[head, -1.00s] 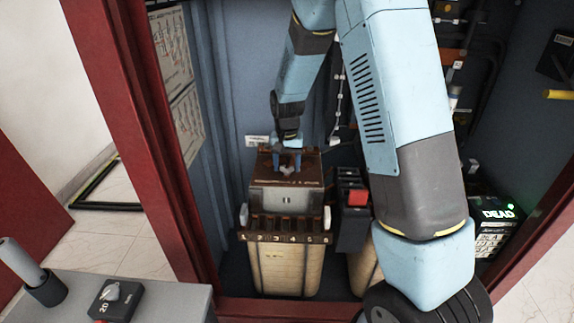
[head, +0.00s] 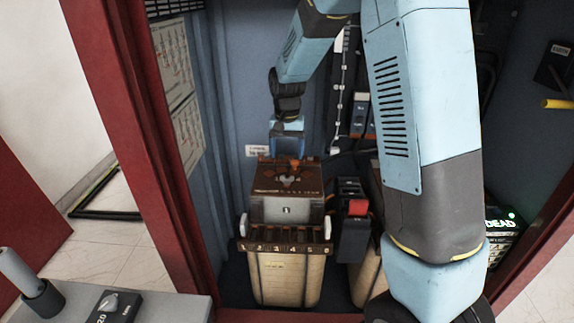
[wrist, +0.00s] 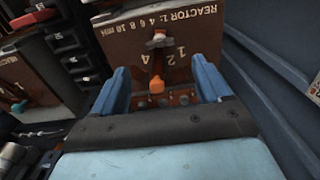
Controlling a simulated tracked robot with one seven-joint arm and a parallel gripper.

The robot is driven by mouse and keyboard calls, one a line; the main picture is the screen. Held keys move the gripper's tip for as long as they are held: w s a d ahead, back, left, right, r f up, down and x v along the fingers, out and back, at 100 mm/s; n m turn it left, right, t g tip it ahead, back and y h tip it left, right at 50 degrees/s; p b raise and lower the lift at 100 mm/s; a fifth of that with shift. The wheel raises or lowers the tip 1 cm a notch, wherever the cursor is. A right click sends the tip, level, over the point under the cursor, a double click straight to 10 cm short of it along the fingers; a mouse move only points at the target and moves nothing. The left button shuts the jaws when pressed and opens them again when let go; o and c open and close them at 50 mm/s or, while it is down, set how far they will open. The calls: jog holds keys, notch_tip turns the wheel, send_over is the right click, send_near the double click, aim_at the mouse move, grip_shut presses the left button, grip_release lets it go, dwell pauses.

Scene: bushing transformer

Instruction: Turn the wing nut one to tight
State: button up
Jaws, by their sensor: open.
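The brown reactor top (head: 270,178) of a cream transformer box carries a grey wing nut (head: 288,180) and an orange piece (head: 295,164) behind it. In the wrist view the grey wing nut (wrist: 159,42) sits near the printed digits 1, 2 and 4. The orange piece (wrist: 156,85) shows nearer, between the finger lines. My gripper (head: 287,148) is at the back edge of the top. In the wrist view my gripper (wrist: 160,80) has two blue fingers spread wide with nothing held. The grey wing nut lies beyond the fingertips. Whether it is tight cannot be told.
A dark block with a red part (head: 356,208) stands right of the box. The blue cabinet wall (wrist: 270,70) runs close on the right in the wrist view. A second reactor panel (wrist: 25,85) is on the left. The red cabinet frame (head: 150,150) bounds the opening.

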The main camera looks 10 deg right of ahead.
notch_tip(320, 180, up, 5)
jog(key=shift+f, duration=0.1)
dwell(0.4)
jog(key=s+d+r+n+t, duration=0.1)
jog(key=s+d+r, duration=0.3)
jog(key=s+r, duration=0.25)
jog(key=s+d+r+t, duration=0.2)
jog(key=s+d+r, duration=0.2)
jog(key=s+r, duration=0.3)
jog(key=s+d+t, duration=0.1)
jog(key=s+d, duration=0.1)
jog(key=s, duration=0.6)
jog(key=s+d+r+n+t, duration=0.1)
jog(key=s+d, duration=0.1)
jog(key=s, duration=0.7)
jog(key=shift+d+t, duration=0.25)
jog(key=shift+t, duration=0.05)
jog(key=shift+s+r, duration=0.1)
jog(key=shift+c, duration=0.4)
